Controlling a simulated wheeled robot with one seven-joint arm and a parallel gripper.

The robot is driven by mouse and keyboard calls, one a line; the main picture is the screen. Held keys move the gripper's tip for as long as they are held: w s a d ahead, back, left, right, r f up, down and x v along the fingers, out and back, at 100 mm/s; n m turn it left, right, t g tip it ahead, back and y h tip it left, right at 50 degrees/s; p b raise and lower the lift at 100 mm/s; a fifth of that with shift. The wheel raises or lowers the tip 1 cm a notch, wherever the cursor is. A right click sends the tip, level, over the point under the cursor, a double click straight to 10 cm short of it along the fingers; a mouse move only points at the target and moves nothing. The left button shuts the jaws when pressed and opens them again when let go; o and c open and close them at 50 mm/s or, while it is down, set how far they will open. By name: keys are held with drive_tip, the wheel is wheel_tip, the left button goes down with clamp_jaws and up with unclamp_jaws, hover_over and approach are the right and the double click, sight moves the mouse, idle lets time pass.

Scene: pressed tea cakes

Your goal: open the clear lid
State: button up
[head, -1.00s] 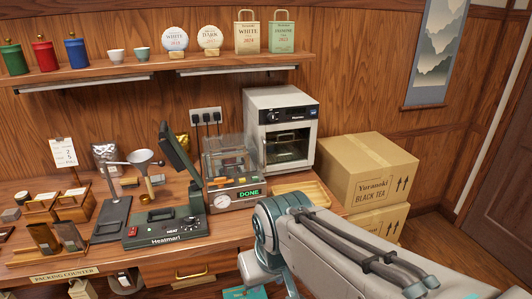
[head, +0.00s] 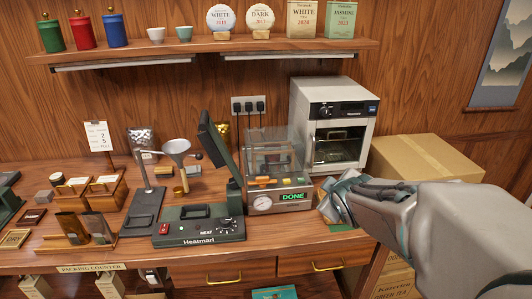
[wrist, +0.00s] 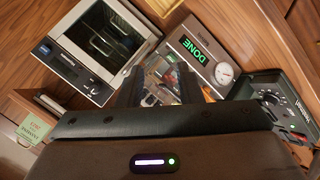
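The clear lid (head: 262,150) is a see-through cover on the grey machine (head: 262,204) with a dial and a lit DONE display. It appears to sit down over the chamber, with small orange and dark items visible through it. My gripper (head: 330,203) is just right of the machine, low near the counter, apart from the lid as far as I can tell. In the wrist view my gripper's two dark fingers (wrist: 162,82) are spread with nothing held between them, pointing towards the machine (wrist: 210,62). The lid's edge is hard to make out there.
A black heat sealer (head: 200,228) with a raised arm stands left of the machine. A white oven (head: 315,98) stands behind right, with a cardboard box (head: 425,158) beside it. A shelf (head: 200,50) with tins and packets runs above. Counter space around the machine is tight.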

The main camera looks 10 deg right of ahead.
drive_tip(key=w+n+t+y, duration=0.2)
drive_tip(key=w+n, duration=0.2)
drive_tip(key=n, duration=0.1)
drive_tip(key=n+t+y+b, duration=0.2)
drive_tip(key=n+y, duration=0.4)
drive_tip(key=n, duration=0.3)
approach(279, 164)
drive_tip(key=shift+m, duration=0.3)
drive_tip(key=p+x, duration=0.1)
drive_tip(key=x, duration=0.7)
drive_tip(key=shift+w+d+p, duration=0.1)
drive_tip(key=shift+w+p, duration=0.05)
drive_tip(key=shift+p, duration=0.25)
clamp_jaws()
